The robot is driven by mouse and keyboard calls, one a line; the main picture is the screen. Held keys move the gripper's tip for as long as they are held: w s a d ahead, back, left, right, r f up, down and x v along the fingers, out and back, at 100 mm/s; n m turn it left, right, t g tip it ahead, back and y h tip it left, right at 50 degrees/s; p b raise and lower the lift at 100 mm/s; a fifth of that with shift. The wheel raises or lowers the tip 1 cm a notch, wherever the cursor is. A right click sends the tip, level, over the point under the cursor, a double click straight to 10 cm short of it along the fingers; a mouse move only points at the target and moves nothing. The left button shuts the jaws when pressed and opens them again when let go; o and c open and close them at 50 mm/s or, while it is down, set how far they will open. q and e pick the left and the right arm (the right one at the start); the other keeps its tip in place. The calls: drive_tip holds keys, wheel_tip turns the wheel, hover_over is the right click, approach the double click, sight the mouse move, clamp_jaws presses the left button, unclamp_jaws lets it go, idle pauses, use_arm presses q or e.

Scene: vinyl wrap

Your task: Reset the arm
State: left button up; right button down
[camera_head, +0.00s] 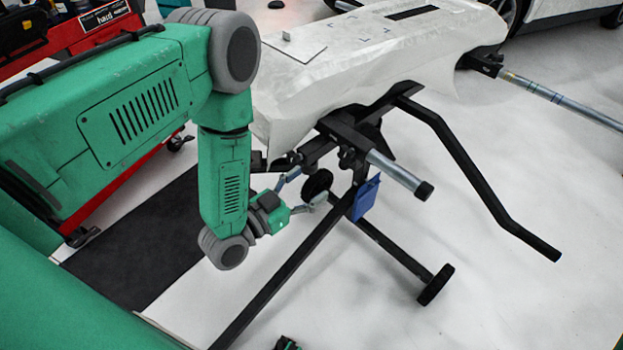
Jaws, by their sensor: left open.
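My left arm comes in from the left, bends at the elbow and hangs down. My left gripper (307,188) is at its lower end, pointing right with its fingers apart and nothing seen between them. It is in front of the black stand's frame (290,262), below the near end of a white-covered panel (345,62). A flat blue piece (365,199) is at the stand, just right of the gripper; I cannot tell how it is attached. My right gripper cannot be made out; only small green and dark parts show at the bottom edge.
The stand has a bent black bar (478,165), metal tubes (395,172) and a wheel (436,284). A small pale block (287,36) sits on the panel. A red tool cart (95,38) is at upper left. White floor (530,290) at lower right is clear.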

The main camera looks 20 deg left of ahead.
use_arm(q)
drive_tip(key=shift+f, duration=0.1)
drive_tip(key=s+a+f+n+g+y, duration=0.1)
drive_tip(key=s+a+f+g+y, duration=0.1)
drive_tip(key=s+g, duration=0.3)
drive_tip(key=s+a+f+n+g+y+p, duration=0.1)
drive_tip(key=s+g, duration=0.4)
drive_tip(key=s, duration=0.7)
drive_tip(key=s+a+f+n+g+y, duration=0.2)
drive_tip(key=s+a+f+g+y, duration=0.1)
drive_tip(key=s, duration=0.5)
wheel_tip(320, 180, down, 2)
drive_tip(key=a+g, duration=0.1)
drive_tip(key=g, duration=0.2)
drive_tip(key=shift+s+n+y+p, duration=0.15)
drive_tip(key=shift+n+y+p, duration=0.15)
drive_tip(key=shift+n+p, duration=0.1)
drive_tip(key=shift+f, duration=0.1)
